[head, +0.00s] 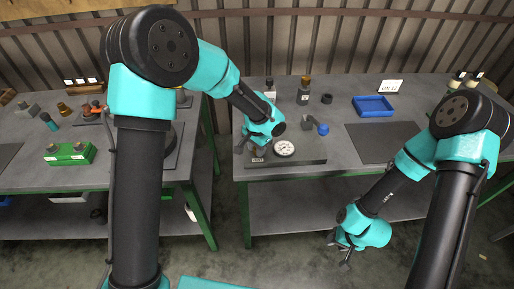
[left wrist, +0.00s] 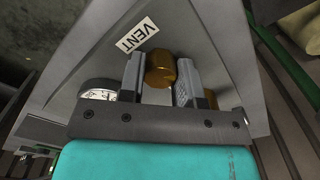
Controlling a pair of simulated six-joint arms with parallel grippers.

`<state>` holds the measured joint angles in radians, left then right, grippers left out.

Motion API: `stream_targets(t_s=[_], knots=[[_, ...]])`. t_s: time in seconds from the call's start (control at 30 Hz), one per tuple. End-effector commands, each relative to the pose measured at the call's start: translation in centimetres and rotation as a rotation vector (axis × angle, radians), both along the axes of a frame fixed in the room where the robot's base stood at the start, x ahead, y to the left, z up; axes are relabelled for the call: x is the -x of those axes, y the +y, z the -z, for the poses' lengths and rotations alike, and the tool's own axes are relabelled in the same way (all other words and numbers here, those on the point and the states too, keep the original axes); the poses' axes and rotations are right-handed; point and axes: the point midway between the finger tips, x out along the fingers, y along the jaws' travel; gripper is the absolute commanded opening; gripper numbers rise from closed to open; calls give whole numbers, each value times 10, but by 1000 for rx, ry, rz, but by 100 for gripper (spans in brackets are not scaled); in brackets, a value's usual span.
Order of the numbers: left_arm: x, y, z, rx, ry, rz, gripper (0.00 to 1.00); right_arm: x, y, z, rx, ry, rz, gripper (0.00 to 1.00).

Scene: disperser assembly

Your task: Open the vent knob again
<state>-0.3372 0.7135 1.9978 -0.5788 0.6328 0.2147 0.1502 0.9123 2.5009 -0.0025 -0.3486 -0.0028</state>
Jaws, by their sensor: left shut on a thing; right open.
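The brass vent knob (left wrist: 160,68) stands beside the white VENT label (left wrist: 138,35) on a grey base plate. My left gripper (left wrist: 160,80) has one finger on each side of the knob and is shut on it. In the head view my left gripper (head: 254,146) is at the left part of the base plate (head: 310,160), and the knob is hidden there behind it. The VENT label shows in the head view (head: 257,160) on the plate's front edge. My right gripper (head: 344,258) is open and empty, low in front of the right bench.
A round white gauge (head: 284,148) sits just right of my left gripper, with a blue-knobbed grey part (head: 322,129) beyond it. A brown-capped bottle (head: 304,90) and a blue tray (head: 373,106) stand farther back. A gap separates the left bench (head: 110,178) from the right bench.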

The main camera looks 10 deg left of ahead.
Motion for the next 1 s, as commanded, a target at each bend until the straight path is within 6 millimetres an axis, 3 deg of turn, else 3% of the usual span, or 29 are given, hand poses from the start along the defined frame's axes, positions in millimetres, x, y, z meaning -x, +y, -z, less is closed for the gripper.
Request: stream_targets(t_s=[0.4, 0.97, 1.0], knots=[[0, 0, -1, 0, -1, -254, 8, 0, 0, 0, 0, 0, 0, 43], [0, 0, -1, 0, -1, -295, 8, 0, 0, 0, 0, 0, 0, 43], [0, 0, -1, 0, -1, -295, 34, 0, 0, 0, 0, 0, 0, 43]])
